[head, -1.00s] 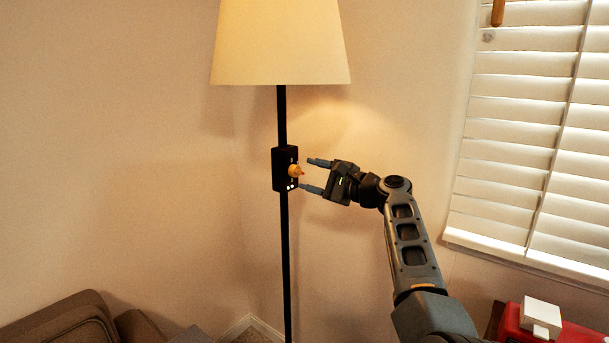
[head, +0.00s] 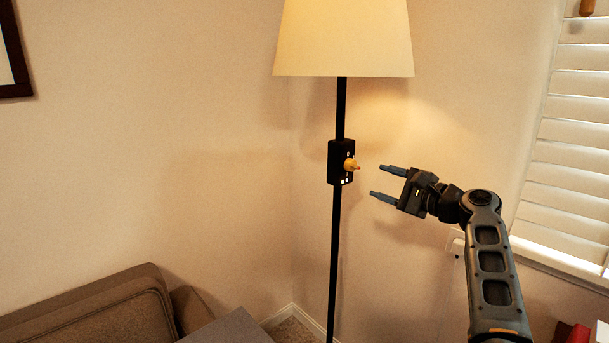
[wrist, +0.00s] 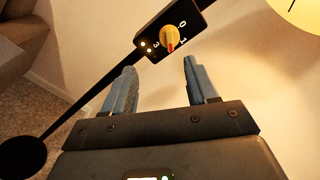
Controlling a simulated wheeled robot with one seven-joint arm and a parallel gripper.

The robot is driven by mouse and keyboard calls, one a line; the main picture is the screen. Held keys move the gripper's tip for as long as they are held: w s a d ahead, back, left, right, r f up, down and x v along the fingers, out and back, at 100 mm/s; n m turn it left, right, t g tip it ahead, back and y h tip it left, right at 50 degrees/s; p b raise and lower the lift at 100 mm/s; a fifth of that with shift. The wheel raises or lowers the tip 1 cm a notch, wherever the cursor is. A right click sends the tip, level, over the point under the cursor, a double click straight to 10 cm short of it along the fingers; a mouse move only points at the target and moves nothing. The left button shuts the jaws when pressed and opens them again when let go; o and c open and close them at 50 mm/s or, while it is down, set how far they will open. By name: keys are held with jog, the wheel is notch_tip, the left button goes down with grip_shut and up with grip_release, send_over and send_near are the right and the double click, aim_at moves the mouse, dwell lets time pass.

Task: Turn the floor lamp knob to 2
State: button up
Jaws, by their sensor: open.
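The floor lamp (head: 337,240) has a black pole and a lit cream shade (head: 343,38). A black control box (head: 335,162) is on the pole, with a yellow-orange knob (head: 349,164) on its face. In the wrist view the knob (wrist: 170,38) has a red pointer, with 0, 1 and 3 marks readable around it. The pointer is toward the lower side, near the 1; the exact setting is hard to tell. My gripper (head: 382,182) is open and empty, to the right of the knob and apart from it. In the wrist view the knob is beyond the gap between the fingertips (wrist: 160,62).
A brown sofa (head: 95,305) and a grey surface (head: 228,328) are at the lower left. Blinds (head: 575,150) cover the window at right. A red object (head: 578,334) is at the lower right. The space between knob and fingers is clear.

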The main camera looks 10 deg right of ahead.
jog(key=s+d+f+h, duration=0.1)
jog(key=s+f+h, duration=0.15)
jog(key=f, duration=0.45)
jog(key=s+d+f+h, duration=0.1)
jog(key=s+f, duration=0.3)
jog(key=f, duration=0.2)
jog(key=s+d+f+n+g+h, duration=0.1)
jog(key=s+f+n+h, duration=0.2)
jog(key=s+f, duration=0.8)
jog(key=s+d+f+n+g+h, duration=0.1)
jog(key=s+f+n+h, duration=0.15)
jog(key=s+f, duration=0.85)
jog(key=s+a+r+n+h, duration=0.1)
jog(key=s+r+n, duration=0.1)
jog(key=s, duration=0.6)
jog(key=s+a+r+n, duration=0.1)
jog(key=s+r+n, duration=0.1)
jog(key=s, duration=0.6)
jog(key=s+a+r+n+h, duration=0.1)
jog(key=s+a+r, duration=0.15)
jog(key=s, duration=0.55)
jog(key=s+a+r+n+t, duration=0.1)
jog(key=s+a+r+n, duration=0.1)
jog(key=s+r, duration=0.5)
jog(key=s+a+r+n+t+y, duration=0.1)
jog(key=s+a+r+n, duration=0.1)
jog(key=s+r+n, duration=0.2)
jog(key=shift+s+r, duration=1.45)
jog(key=shift+r, duration=0.25)
